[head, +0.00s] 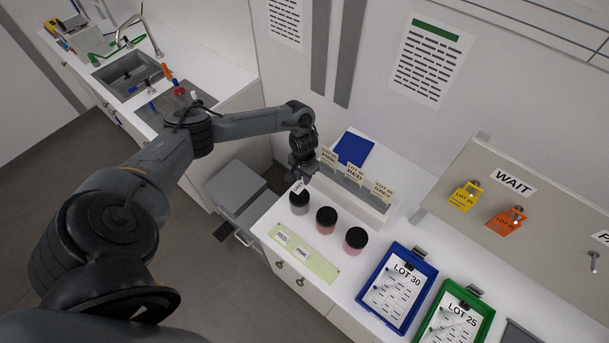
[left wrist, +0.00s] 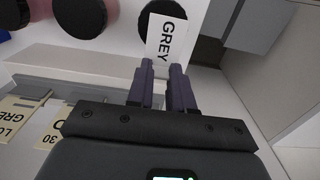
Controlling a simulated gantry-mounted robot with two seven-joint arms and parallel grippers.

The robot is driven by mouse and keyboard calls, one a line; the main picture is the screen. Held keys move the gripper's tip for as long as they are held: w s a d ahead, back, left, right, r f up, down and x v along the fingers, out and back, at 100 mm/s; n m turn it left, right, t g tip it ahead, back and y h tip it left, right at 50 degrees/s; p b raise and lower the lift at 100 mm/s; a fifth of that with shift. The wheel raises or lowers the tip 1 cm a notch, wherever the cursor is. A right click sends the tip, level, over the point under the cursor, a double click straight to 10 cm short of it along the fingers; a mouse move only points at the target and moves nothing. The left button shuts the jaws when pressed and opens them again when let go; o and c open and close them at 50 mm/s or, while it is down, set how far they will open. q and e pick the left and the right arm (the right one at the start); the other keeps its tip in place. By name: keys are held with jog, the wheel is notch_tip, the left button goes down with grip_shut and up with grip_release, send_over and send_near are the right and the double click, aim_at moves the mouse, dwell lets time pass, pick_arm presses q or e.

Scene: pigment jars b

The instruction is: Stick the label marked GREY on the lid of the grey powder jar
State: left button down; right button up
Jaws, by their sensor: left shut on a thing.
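My left gripper (head: 300,182) is shut on the white label marked GREY (left wrist: 166,38); the left wrist view shows its two dark fingertips (left wrist: 160,76) pinching one end. The label also shows in the head view (head: 297,187) as a small white piece just over the grey powder jar (head: 300,207). In the left wrist view the label overlaps that jar's black lid (left wrist: 147,20), which is partly hidden behind it. I cannot tell whether label and lid touch. My right gripper is not in view.
Two black-lidded jars with reddish (head: 325,226) and pink (head: 354,246) powder stand to the right. A pale green strip (head: 320,266) with RED and PINK labels lies in front. A rack with cards (head: 362,199) stands behind. Blue (head: 394,328) and green trays lie further right.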

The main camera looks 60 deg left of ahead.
aim_at(304, 191)
pick_arm(q)
jog(key=shift+r+p, duration=0.2)
jog(key=shift+p, duration=0.4)
notch_tip(304, 191, down, 3)
jog(key=shift+r+b, duration=0.1)
jog(key=shift+b, duration=0.85)
jog(key=shift+f+b, duration=0.9)
jog(key=shift+f, duration=0.8)
jog(key=shift+f+b, duration=0.35)
jog(key=shift+f, duration=0.25)
jog(key=c, duration=0.9)
grip_release()
